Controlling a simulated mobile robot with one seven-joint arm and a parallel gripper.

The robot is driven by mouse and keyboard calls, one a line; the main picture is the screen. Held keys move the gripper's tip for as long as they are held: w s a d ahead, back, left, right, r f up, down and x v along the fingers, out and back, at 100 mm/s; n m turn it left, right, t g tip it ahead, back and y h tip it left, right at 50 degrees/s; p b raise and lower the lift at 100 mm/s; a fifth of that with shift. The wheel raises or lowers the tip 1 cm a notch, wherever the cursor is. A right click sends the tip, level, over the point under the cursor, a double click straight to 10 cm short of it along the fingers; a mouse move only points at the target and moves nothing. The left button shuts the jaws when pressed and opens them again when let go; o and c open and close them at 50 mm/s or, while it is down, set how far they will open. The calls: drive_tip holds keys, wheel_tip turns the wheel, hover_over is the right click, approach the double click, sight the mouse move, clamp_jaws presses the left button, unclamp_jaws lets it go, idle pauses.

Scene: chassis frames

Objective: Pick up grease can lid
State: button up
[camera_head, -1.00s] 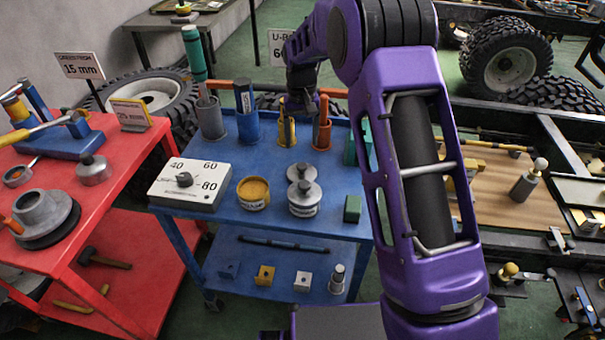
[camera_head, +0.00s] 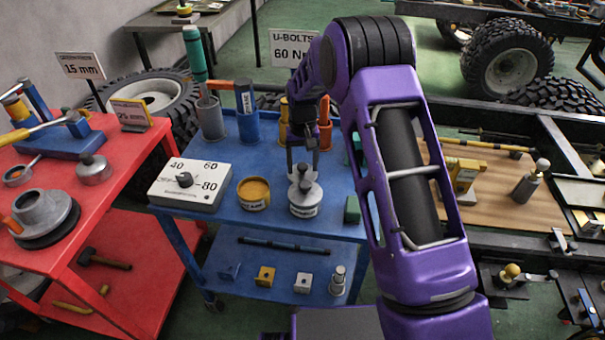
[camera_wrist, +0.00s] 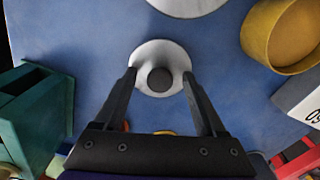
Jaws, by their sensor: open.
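The grease can lid (camera_wrist: 142,58) is a round, pale metal disc with a dark knob on top. It lies on the blue cart top, and in the head view the lid (camera_head: 294,177) is partly hidden by my fingers. My gripper (camera_wrist: 159,75) is open above it, one fingertip at each side of the lid's rim, with the knob between them. In the head view my gripper (camera_head: 303,172) points down. I cannot tell whether the fingertips touch the lid. The open can with yellow grease (camera_head: 254,194) stands left of it; the can (camera_wrist: 284,37) also shows in the wrist view.
A closed silver can (camera_head: 304,207) stands just in front of the lid. A white dial box (camera_head: 190,187) is at the left. Upright tool holders, including a blue one (camera_head: 247,127), line the back edge. A green block (camera_head: 352,210) is at the right.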

clamp_jaws()
drive_tip(key=shift+r, duration=0.1)
